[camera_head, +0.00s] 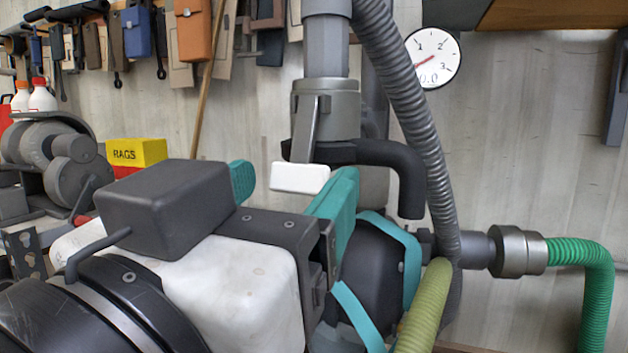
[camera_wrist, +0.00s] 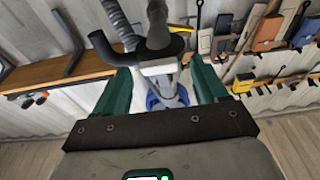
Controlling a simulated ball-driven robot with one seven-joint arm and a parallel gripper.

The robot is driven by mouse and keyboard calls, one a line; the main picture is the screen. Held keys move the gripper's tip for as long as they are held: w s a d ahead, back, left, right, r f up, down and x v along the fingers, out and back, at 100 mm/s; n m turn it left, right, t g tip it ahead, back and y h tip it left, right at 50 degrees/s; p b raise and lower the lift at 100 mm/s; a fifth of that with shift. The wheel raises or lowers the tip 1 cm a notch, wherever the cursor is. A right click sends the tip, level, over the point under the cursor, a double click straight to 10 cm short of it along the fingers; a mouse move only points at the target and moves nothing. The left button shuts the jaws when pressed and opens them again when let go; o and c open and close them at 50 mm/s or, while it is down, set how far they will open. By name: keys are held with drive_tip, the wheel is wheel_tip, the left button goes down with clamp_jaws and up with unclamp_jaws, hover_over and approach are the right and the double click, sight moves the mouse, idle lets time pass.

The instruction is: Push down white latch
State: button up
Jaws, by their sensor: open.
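The white latch (camera_head: 300,178) is a small white block at the lower end of a grey lever. The lever hangs from a grey pipe coupling (camera_head: 325,112) and looks slanted. My gripper (camera_head: 291,188) has two teal fingers spread wide, with the latch between and a little beyond them in the head view. In the wrist view my gripper (camera_wrist: 160,88) is open and empty, and the pale latch (camera_wrist: 159,67) shows between the fingertips. I cannot tell whether either finger touches it. The lower pipe is partly hidden behind my gripper.
A black elbow pipe (camera_head: 398,170) and a ribbed grey hose (camera_head: 405,95) are close right of the latch. A green hose (camera_head: 595,275) runs down at right. A round dial (camera_head: 433,58) and hanging tools are on the wall. A yellow rags box (camera_head: 137,152) stands at left.

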drive_tip(key=v, duration=0.7)
drive_tip(key=shift+s+b, duration=0.35)
drive_tip(key=shift+b, duration=0.1)
drive_tip(key=shift+a+f, duration=0.1)
drive_tip(key=shift+a, duration=0.05)
